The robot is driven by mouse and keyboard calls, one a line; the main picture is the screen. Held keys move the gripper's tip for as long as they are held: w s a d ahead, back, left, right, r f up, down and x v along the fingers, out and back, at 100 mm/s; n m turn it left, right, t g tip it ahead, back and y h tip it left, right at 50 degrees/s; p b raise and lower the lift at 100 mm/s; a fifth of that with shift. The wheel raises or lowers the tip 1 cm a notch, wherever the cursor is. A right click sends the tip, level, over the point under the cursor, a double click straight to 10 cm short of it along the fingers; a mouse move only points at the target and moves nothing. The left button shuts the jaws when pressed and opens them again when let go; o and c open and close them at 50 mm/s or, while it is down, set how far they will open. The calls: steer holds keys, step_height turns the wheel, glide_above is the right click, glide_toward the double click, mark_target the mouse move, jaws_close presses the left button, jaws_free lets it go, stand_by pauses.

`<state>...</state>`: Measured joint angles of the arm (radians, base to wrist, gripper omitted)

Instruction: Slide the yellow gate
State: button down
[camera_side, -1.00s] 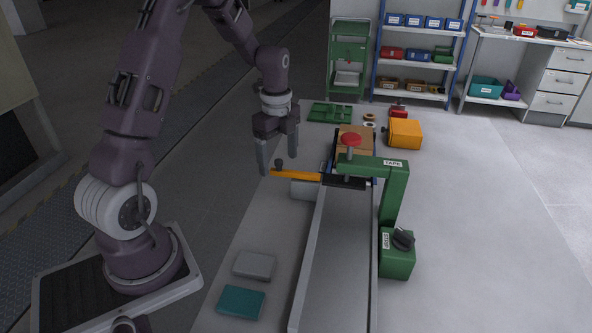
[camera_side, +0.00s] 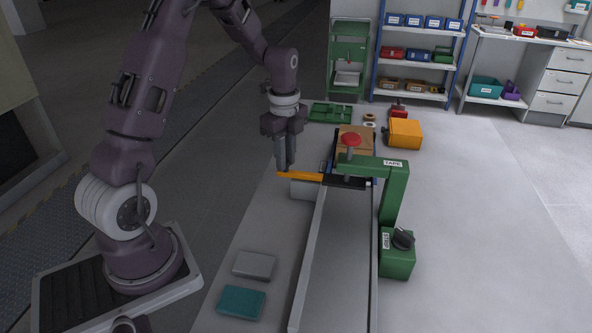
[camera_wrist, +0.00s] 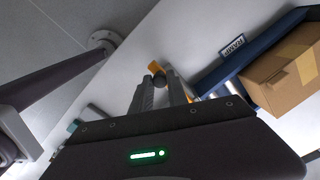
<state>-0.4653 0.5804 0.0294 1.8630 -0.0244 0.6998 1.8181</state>
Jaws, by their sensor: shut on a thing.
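The yellow gate (camera_side: 303,176) is a flat bar that crosses the left edge of the conveyor (camera_side: 345,255) in the side view. Its outer end sticks out to the left, and its right end meets a dark plate (camera_side: 347,183). My gripper (camera_side: 285,168) points down over the outer end, shut on the gate's dark knob, which the fingers hide in the side view. In the wrist view the knob (camera_wrist: 158,80) shows between the fingertips, with a bit of the yellow gate (camera_wrist: 154,67) beyond it.
A cardboard box (camera_side: 355,143) sits on the conveyor behind the gate. A grey block (camera_side: 254,265) and a teal block (camera_side: 241,303) lie at the front left.

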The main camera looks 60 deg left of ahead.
mark_target(307, 173)
steer(key=shift+w+d, duration=1.95)
steer(key=shift+c, duration=2)
jaws_free()
step_height(307, 173, up, 7)
steer(key=shift+s+r, duration=0.1)
steer(key=shift+r, duration=0.05)
